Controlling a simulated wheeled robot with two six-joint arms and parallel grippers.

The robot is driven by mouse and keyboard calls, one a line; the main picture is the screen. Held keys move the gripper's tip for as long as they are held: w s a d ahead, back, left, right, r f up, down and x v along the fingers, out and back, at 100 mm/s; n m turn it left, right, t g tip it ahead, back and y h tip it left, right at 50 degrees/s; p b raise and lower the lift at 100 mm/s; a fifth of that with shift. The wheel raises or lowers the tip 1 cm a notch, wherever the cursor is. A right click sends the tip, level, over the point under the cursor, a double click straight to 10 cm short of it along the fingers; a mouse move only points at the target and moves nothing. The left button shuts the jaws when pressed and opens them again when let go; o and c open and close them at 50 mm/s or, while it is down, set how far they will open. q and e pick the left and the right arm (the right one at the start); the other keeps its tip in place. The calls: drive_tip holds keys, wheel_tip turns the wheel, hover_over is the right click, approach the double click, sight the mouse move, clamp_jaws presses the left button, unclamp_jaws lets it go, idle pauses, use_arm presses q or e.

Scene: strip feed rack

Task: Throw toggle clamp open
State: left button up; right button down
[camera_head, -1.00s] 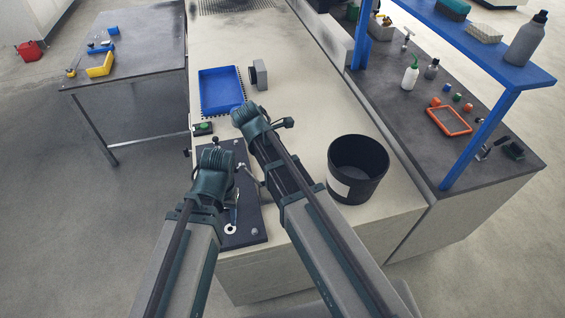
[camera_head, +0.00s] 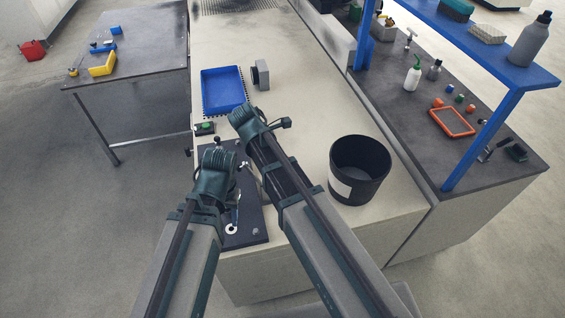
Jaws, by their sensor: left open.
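The toggle clamp (camera_head: 235,215) is on a dark base plate (camera_head: 254,222) at the near left of the bench. Only part of it shows, with a pale ring at its near end; my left arm covers the rest. My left gripper (camera_head: 237,180) is open, pointing down over the plate by the clamp. Its fingers are mostly hidden behind its wrist, so I cannot tell whether they touch the clamp. My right gripper (camera_head: 284,124) is above the bench right of the plate; its fingers are too small and hidden to read.
A blue tray (camera_head: 246,90) and a grey block (camera_head: 261,75) lie farther back. A small box with a green button (camera_head: 205,128) sits at the bench's left edge. A black bin (camera_head: 383,190) stands right of my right arm. The bench between bin and tray is clear.

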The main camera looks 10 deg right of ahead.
drive_tip(key=shift+s+a, duration=0.15)
idle(0.7)
drive_tip(key=c, duration=0.7)
unclamp_jaws()
drive_tip(key=shift+p+v, duration=0.7)
drive_tip(key=shift+v, duration=0.05)
drive_tip(key=p+v, duration=1)
drive_tip(key=v, duration=0.2)
drive_tip(key=shift+a+p, duration=0.2)
drive_tip(key=shift+p, duration=0.2)
